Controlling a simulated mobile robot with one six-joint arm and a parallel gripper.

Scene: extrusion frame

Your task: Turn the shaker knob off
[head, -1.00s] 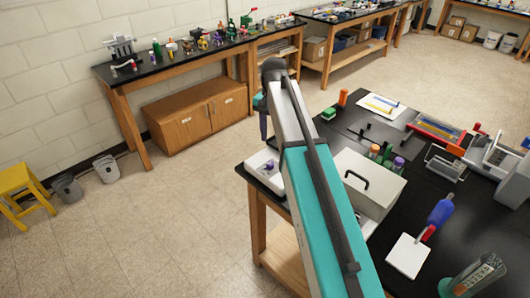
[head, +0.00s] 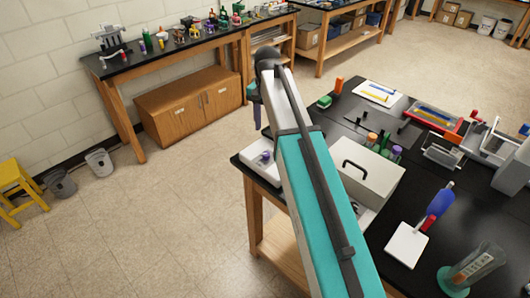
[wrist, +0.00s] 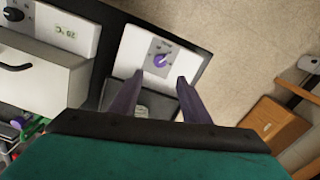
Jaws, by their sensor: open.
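The shaker is a white box (wrist: 131,51) with a grey dial plate and a purple knob (wrist: 161,60). In the wrist view the knob lies between and just beyond my fingertips. In the head view the shaker (head: 250,161) sits at the left corner of the black bench, with its knob (head: 266,155) just visible. My gripper (wrist: 160,77) is open and empty, its two purple fingers pointing toward the knob. In the head view my gripper (head: 257,117) hangs above the shaker. The knob's marks are too small to read, so its setting is unclear.
Beside the shaker stands a white box with a black handle (head: 355,170); its black dial (wrist: 14,14) and "20 °C" label show in the wrist view. Floor lies open left of the bench, with a wooden cabinet (head: 190,105) beyond.

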